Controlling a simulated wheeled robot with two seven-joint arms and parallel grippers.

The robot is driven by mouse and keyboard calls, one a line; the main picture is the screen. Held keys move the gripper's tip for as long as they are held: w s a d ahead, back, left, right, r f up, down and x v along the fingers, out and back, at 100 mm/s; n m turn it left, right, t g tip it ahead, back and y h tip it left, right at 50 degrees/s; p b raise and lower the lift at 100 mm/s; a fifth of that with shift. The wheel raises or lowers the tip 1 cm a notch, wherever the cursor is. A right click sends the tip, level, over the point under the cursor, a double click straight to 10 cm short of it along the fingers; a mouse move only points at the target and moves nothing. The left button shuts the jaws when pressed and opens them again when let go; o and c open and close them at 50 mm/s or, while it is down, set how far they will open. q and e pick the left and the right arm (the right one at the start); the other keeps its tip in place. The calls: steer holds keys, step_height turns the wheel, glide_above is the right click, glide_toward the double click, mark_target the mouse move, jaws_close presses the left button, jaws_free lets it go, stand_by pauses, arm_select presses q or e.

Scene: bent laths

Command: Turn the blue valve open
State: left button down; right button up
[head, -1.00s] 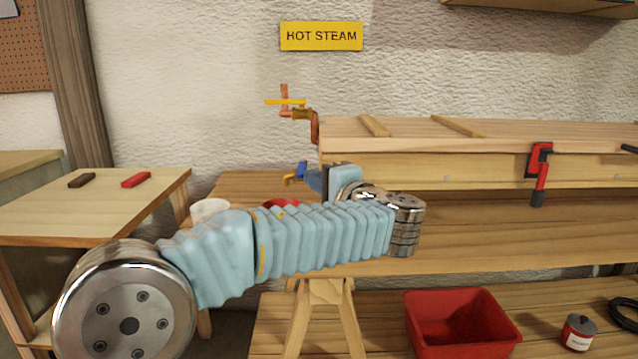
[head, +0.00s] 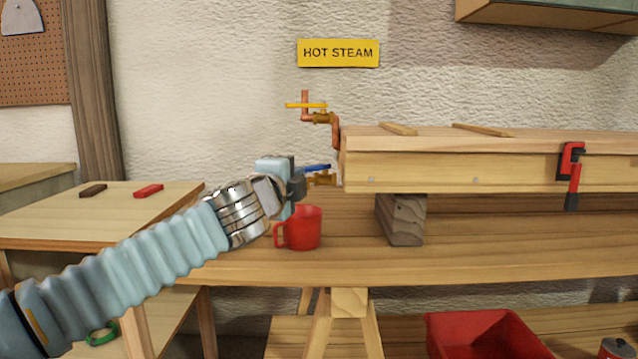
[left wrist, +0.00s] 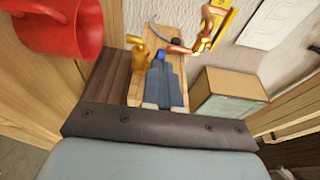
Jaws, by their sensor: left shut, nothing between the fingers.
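The blue valve (head: 317,168) has a blue lever on a brass body (head: 322,180) at the left end of the long wooden box. Its lever looks nearly level, roughly in line with the brass body. My left gripper (head: 299,184) is shut and empty, close to the valve's left side. In the left wrist view my closed fingers (left wrist: 164,84) point at the valve; a bit of the blue lever (left wrist: 160,56) shows at their tips beside the brass body (left wrist: 139,57). I cannot tell whether they touch. My right gripper is out of view.
A copper pipe with a yellow-lever valve (head: 307,105) is above, under a HOT STEAM sign (head: 338,53). A red mug (head: 304,228) stands on the bench just below my gripper. The wooden box (head: 450,165) with a red clamp (head: 572,175) extends right.

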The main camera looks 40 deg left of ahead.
arm_select(q)
steer(key=w+a+p, duration=0.1)
steer(key=a, duration=0.5)
steer(key=shift+w+a, duration=0.35)
steer(key=shift+a, duration=0.05)
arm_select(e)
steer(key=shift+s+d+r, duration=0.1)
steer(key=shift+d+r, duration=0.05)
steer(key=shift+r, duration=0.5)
arm_select(q)
steer(key=shift+f, duration=0.1)
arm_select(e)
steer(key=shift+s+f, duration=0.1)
